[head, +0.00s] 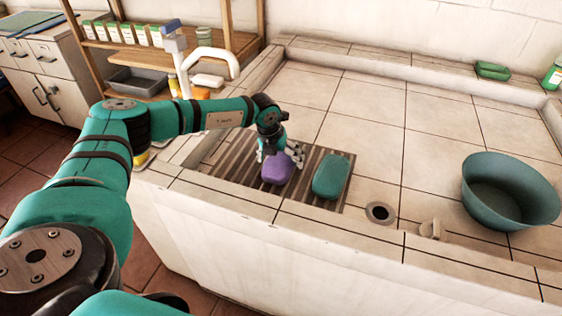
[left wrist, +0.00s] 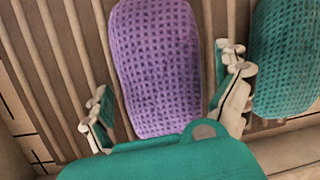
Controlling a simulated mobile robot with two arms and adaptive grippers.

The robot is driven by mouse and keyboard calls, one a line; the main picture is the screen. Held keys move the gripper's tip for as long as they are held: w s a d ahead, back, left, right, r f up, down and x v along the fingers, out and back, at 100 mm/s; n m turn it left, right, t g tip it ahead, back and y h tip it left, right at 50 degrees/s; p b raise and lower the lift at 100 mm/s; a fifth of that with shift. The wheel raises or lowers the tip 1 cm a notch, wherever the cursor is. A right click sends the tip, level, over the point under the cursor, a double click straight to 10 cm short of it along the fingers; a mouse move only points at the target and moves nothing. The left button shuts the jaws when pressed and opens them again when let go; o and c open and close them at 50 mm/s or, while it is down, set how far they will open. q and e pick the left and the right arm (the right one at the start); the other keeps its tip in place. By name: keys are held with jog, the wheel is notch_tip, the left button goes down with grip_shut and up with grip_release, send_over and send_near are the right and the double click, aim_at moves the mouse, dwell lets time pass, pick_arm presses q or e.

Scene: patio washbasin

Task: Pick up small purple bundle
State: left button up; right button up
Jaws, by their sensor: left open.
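The small purple bundle (head: 278,168) lies on a ribbed brown mat (head: 310,198) at the near left of the tiled basin. It has a woven texture in the left wrist view (left wrist: 156,65). My left gripper (head: 272,157) is open right at the bundle. In the left wrist view the fingers of my left gripper (left wrist: 168,95) stand on either side of the bundle's near part, with a gap visible on the left side. A green bundle (head: 333,175) lies to the right on the same mat, and it also shows in the left wrist view (left wrist: 285,55). My right gripper is not in view.
A teal bowl (head: 510,192) stands at the right in the basin. A drain hole (head: 380,213) and a small beige object (head: 432,229) lie between mat and bowl. A white faucet (head: 212,60) and wooden shelf (head: 160,57) are at the back left. The middle tiles are clear.

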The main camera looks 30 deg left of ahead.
pick_arm(q)
jog(key=shift+w+f, duration=0.2)
jog(key=shift+f, duration=0.4)
jog(key=c, duration=1.2)
